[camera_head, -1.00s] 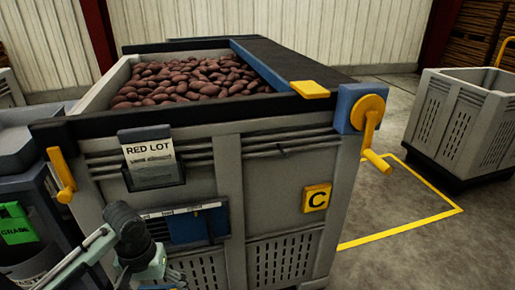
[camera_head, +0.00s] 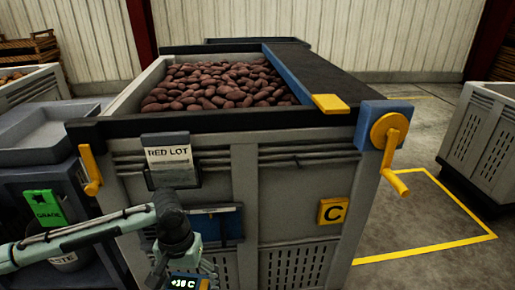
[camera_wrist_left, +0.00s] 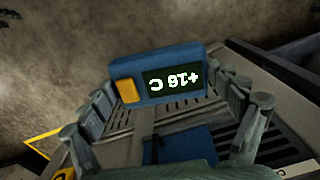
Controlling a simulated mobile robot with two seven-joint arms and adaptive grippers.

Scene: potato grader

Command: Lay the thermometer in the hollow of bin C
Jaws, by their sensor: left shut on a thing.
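The thermometer is a blue block with a lit digital display. It shows at the bottom edge of the head view (camera_head: 184,283) and large in the left wrist view (camera_wrist_left: 195,58), with a yellow-orange patch beside the display. My left gripper (camera_head: 188,272) is shut on it, in front of the front wall of bin C and below its rim. Both fingers show beside it in the left wrist view. Bin C (camera_head: 283,202) is a large grey bin with a yellow C plate, full of red potatoes (camera_head: 225,82). I cannot make out a hollow among the potatoes. My right gripper is not in view.
A black rim, a RED LOT card holder (camera_head: 171,162) and a blue panel (camera_head: 217,223) are on bin C's front. A yellow crank (camera_head: 391,140) sticks out at its right corner. A dark board (camera_head: 340,72) covers its right part. Another grey bin (camera_head: 485,140) stands right.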

